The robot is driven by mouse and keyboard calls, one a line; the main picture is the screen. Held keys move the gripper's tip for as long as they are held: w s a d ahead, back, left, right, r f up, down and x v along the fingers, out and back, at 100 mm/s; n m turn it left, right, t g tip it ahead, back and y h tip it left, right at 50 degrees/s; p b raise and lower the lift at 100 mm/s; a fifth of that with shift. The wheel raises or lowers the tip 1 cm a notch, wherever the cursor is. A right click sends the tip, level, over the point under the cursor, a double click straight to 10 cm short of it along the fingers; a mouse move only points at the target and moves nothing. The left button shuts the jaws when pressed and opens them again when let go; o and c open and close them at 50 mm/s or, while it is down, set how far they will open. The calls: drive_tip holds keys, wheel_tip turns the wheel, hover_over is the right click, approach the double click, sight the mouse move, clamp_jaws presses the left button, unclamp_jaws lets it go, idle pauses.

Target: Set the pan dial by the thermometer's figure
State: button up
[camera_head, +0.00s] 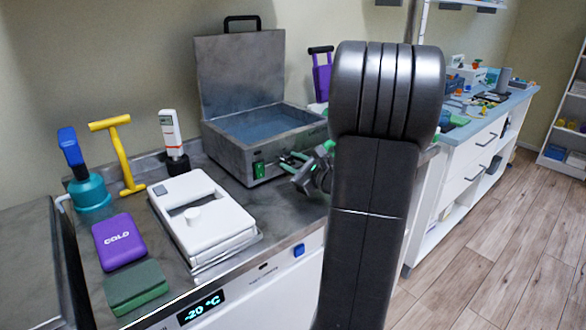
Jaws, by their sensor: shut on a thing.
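The metal pan (232,150) stands on the steel counter with its lid (240,75) raised and bluish water inside. A green switch (259,170) is on its front. My gripper (290,161), with green fingertips, is at the pan's front, right of the switch. It appears shut on the pan dial, which the fingers mostly hide; the dial's setting cannot be read. The white thermometer (169,126) stands upright in a dark holder left of the pan; its screen is too small to read.
A white lidded box (225,226), purple COLD pack (118,240), green block (137,287), teal bottle (90,192) and yellow-handled tool (120,155) crowd the counter left. A display below reads -20 °C (201,307). My arm blocks the middle. Floor at right is clear.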

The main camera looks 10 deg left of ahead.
idle(0.4)
drive_tip(key=o, duration=1)
drive_tip(key=v, duration=1.4)
drive_tip(key=shift+p, duration=0.4)
drive_tip(key=shift+w+a, duration=0.1)
drive_tip(key=x, duration=1.3)
drive_tip(key=shift+w+a+b, duration=0.2)
drive_tip(key=shift+a+b, duration=0.1)
drive_tip(key=shift+b, duration=0.1)
